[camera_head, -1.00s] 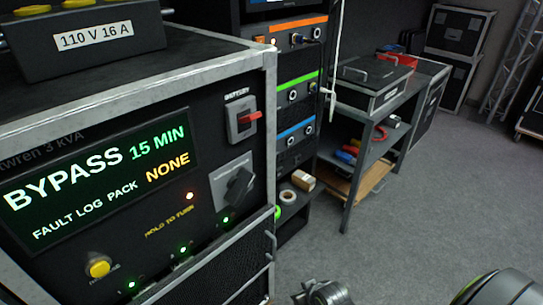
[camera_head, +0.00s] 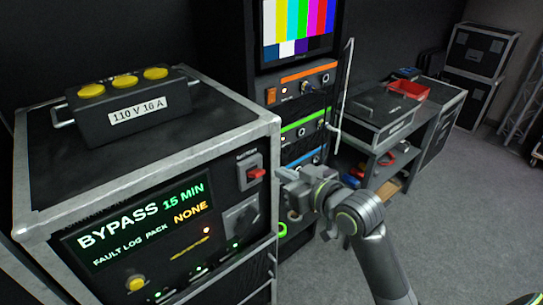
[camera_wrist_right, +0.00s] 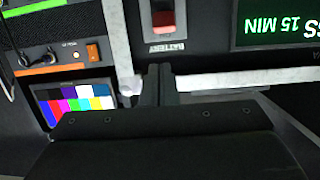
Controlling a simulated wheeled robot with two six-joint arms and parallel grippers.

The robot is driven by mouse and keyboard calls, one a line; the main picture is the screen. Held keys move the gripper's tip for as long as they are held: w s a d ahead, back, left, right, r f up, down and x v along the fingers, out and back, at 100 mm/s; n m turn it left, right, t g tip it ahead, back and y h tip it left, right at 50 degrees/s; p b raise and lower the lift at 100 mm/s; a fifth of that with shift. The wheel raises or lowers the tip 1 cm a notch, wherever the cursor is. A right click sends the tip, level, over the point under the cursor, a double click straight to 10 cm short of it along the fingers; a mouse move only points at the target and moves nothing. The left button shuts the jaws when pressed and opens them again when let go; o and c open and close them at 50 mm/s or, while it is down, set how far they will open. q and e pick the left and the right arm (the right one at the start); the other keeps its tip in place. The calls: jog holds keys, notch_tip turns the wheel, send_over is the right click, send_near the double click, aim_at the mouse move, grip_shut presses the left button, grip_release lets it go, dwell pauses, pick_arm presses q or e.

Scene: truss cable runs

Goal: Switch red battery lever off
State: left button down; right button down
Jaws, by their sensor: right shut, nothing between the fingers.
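The red battery lever (camera_head: 256,173) sits on a pale plate at the upper right of the black power unit's front panel (camera_head: 225,180). It sticks out from its plate, and its exact setting is hard to tell. My right gripper (camera_head: 282,178) is just right of the lever and in front of the panel, apart from it as far as I can see. In the right wrist view the lever (camera_wrist_right: 163,20) appears upside down at the top, beyond the shut, empty fingertips (camera_wrist_right: 160,72). My left gripper is not in view.
A dark rotary knob (camera_head: 241,218) sits below the lever, and a yellow button (camera_head: 136,283) is at lower left. A black box with yellow caps (camera_head: 125,108) stands on the unit. A rack with a colour-bar screen (camera_head: 297,30) is behind my gripper. Open floor lies right.

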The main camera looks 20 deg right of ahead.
jog(key=r, duration=0.2)
jog(key=shift+s+a+r, duration=0.2)
jog(key=shift+s+r, duration=0.1)
jog(key=shift+r, duration=0.05)
jog(key=shift+w, duration=0.15)
jog(key=p, duration=0.3)
send_over(256, 174)
jog(key=w+d, duration=0.1)
jog(key=shift+w+f, duration=0.2)
jog(key=shift+f, duration=0.65)
jog(key=f, duration=0.1)
jog(key=s+f, duration=0.1)
jog(key=p, duration=0.1)
jog(key=shift+s+d+f, duration=0.2)
jog(key=shift+d+f, duration=0.1)
jog(key=shift+f, duration=0.1)
jog(key=shift+s+d+f, duration=0.1)
jog(key=shift+s+f, duration=0.2)
jog(key=shift+f, duration=0.1)
jog(key=shift+w, duration=0.1)
jog(key=shift+f, duration=0.1)
